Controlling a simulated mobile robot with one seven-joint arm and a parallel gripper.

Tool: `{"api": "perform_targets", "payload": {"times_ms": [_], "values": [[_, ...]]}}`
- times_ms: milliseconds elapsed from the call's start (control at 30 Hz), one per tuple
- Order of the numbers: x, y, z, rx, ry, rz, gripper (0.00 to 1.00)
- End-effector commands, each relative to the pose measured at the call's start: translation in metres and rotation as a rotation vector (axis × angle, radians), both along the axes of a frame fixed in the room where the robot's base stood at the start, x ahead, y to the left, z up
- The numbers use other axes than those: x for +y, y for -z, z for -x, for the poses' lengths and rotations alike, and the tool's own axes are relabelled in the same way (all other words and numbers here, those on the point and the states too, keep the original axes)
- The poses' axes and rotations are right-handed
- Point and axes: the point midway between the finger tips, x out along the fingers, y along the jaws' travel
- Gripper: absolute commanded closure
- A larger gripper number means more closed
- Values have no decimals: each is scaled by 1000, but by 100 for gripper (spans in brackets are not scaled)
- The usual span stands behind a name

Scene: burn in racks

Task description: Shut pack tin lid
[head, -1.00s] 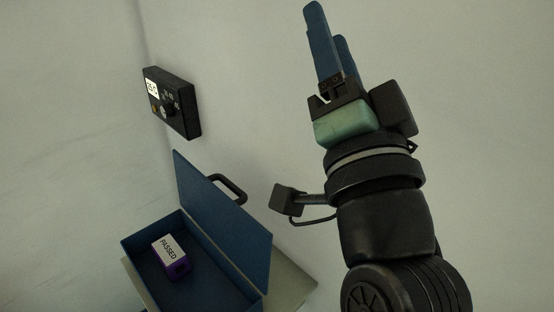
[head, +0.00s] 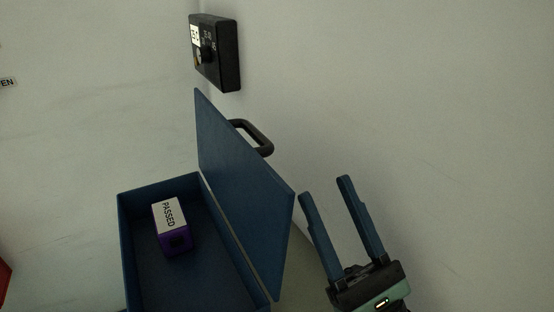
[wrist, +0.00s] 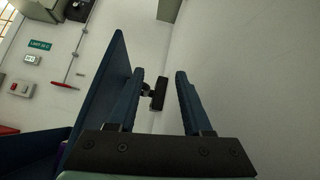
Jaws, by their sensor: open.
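The blue pack tin (head: 128,235) stands open in the head view, left of centre. Its lid (head: 240,190) is raised on the right side and leans outward, with a dark handle (head: 262,145) on its outer face. A purple block labelled PASSED (head: 176,240) lies inside the tin. My gripper (head: 323,187) is open and empty, to the right of the lid and apart from it in the head view. In the wrist view, the lid (wrist: 103,95) is left of my gripper's fingers (wrist: 160,75), with part of the tin at lower left.
A black control box with a knob (head: 222,55) is on the wall behind the tin. The wrist view shows a LIMIT sign (wrist: 40,45) and wall fittings beyond. A red object (head: 4,278) shows at the left edge. The wall is close on the right.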

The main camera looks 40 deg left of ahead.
Motion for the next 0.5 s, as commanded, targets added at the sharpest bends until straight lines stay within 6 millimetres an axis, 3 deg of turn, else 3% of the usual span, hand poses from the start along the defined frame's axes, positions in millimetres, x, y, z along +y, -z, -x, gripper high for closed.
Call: {"api": "perform_targets", "payload": {"times_ms": [67,267,500], "values": [[1,14,4,22,-38,-12,50],[13,15,3,34,-65,-19,50],[57,14,-10,32,-66,-19,50]]}}
